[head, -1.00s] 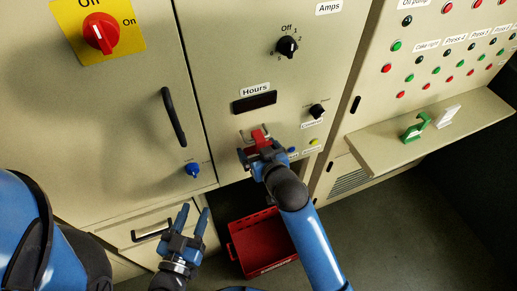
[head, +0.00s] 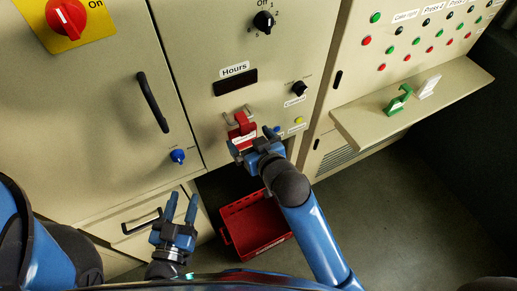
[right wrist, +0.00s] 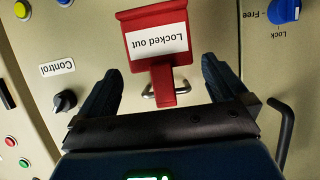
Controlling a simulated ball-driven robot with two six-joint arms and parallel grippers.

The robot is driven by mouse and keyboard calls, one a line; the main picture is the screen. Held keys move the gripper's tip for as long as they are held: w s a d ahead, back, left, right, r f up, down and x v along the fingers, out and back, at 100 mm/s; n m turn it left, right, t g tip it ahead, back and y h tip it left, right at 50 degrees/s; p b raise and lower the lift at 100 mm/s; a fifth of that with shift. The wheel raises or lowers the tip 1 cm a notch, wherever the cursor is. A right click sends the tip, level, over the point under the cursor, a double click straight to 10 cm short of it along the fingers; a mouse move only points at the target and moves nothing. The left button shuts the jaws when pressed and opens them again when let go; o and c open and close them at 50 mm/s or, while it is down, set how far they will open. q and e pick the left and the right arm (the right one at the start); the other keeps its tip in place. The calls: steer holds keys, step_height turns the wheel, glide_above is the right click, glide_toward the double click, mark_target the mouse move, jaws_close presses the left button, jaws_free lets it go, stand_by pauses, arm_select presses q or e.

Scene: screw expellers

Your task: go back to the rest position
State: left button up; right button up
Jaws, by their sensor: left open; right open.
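My right gripper (head: 250,147) is in front of the middle cabinet, just below a red lockout tag (head: 243,128) that hangs at a metal hasp (head: 229,118). In the right wrist view the tag (right wrist: 184,65) reads "Locked out" and shows beyond and between the open fingers (right wrist: 163,95). The fingers look apart from it, with nothing held. My left gripper (head: 182,208) is open and empty at the lower left, fingers pointing up, in front of the lower drawer front.
A red crate (head: 226,227) stands on the floor below the middle cabinet. A door handle (head: 153,103) and a blue knob (head: 178,156) are on the left cabinet. A shelf (head: 440,105) with a green and a white item juts out at right. Dark floor is clear at lower right.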

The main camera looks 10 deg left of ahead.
steer(key=s+d+r+t+y, duration=0.3)
steer(key=s+r, duration=0.1)
steer(key=r, duration=0.3)
steer(key=s+d+f+m+t+h, duration=0.1)
steer(key=s+d+f+m+h, duration=0.1)
steer(key=d, duration=0.6)
steer(key=s+d+f+m+t+h, duration=0.1)
steer(key=s+d+f+m+h, duration=0.1)
steer(key=s+d+f+h, duration=0.3)
steer(key=s+d+f+m+t+h, duration=0.1)
steer(key=s+d+f+m+h, duration=0.1)
steer(key=s+d, duration=0.5)
steer(key=d+f+h, duration=0.1)
steer(key=d, duration=0.5)
steer(key=shift+f+m+t+h, duration=0.3)
steer(key=shift+f+m, duration=0.1)
